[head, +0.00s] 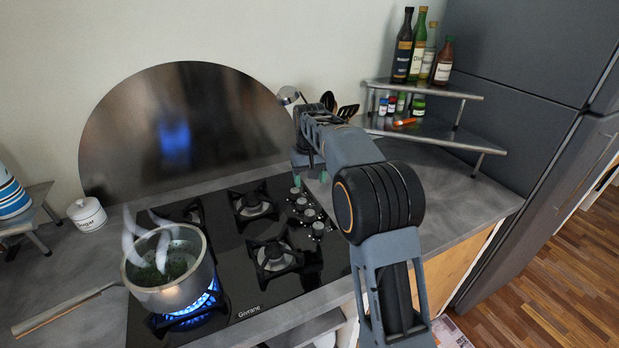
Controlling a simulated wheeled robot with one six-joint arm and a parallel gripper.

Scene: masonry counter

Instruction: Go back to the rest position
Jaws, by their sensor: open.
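My gripper (310,178) is at the far end of my arm, pointing down near the back right of the black gas stove (225,290). Its two greenish fingertips are apart, with nothing seen between them. It is close to the row of stove knobs (308,212); I cannot tell whether it touches anything. A steel pot (172,292) with green contents and rising steam stands on the front left burner, over a blue flame. Its long handle (65,312) points to the left.
A two-tier corner shelf (425,90) holds bottles and small jars behind my arm on the right. Utensils (328,101) stand behind my gripper. A white sugar jar (87,214) is at left. Counter right of my arm is clear.

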